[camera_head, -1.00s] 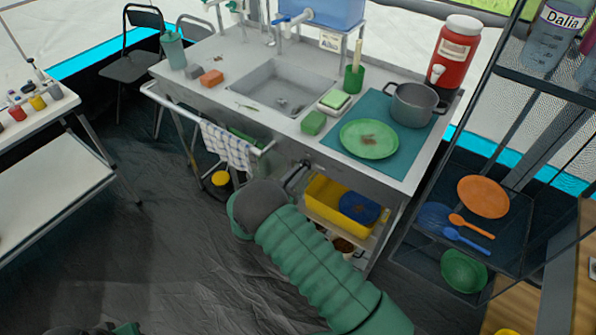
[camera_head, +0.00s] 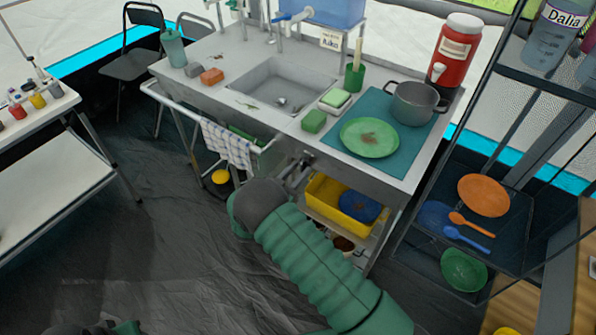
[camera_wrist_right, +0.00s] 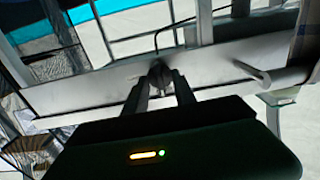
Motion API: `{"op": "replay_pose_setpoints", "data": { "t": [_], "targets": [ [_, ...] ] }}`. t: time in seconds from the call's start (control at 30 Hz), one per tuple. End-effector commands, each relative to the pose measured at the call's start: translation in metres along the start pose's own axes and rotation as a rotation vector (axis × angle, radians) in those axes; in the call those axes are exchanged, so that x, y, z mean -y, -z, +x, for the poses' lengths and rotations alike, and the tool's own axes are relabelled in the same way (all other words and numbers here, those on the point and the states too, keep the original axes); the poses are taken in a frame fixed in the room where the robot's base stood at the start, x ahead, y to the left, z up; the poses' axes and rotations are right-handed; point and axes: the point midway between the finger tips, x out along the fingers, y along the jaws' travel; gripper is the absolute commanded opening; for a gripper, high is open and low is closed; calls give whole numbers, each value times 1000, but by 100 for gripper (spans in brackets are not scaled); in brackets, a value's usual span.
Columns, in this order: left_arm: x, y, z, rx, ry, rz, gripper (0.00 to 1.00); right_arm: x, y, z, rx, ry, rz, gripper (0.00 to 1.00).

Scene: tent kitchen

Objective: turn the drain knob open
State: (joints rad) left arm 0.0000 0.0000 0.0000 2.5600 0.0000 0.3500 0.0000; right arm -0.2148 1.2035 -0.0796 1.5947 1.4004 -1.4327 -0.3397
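The drain knob (camera_wrist_right: 160,73) is a small dark knob on the front of the metal sink unit. In the head view it shows small and dark (camera_head: 307,157), below the counter edge. My right gripper (camera_head: 297,170) reaches up to it from below. In the wrist view the right gripper's two fingers (camera_wrist_right: 161,82) are spread, one on either side of the knob; I cannot tell whether they touch it. The sink basin (camera_head: 262,82) has its drain at the bottom. Only a bit of my left arm shows at the bottom left edge; its gripper cannot be made out.
A towel (camera_head: 226,146) hangs on the rail left of the knob. A yellow bin (camera_head: 325,203) stands on the shelf below right. The counter holds a green plate (camera_head: 369,138), a pot (camera_head: 416,102) and sponges. A dark rack (camera_head: 408,240) stands at the right.

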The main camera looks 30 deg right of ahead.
Motion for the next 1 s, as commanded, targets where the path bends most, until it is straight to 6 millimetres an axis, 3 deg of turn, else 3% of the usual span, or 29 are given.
{"op": "replay_pose_setpoints", "data": {
  "t": [0.17, 0.6, 0.8, 1.0],
  "targets": [
    [0, 1, -3, 0, 0, 0, 36, 1, 0, -26, 2, 4, -1, 32],
    [0, 2, -7, 0, 0, 0, 36, 1, -2, -147, 2, 4, -2, 32],
    [0, 2, -7, 0, 0, 0, 36, 1, -2, -167, 1, 2, -2, 32],
    [0, 2, -7, 0, 0, 0, 36, 1, -2, -168, 1, 1, -2, 32]
  ]
}}
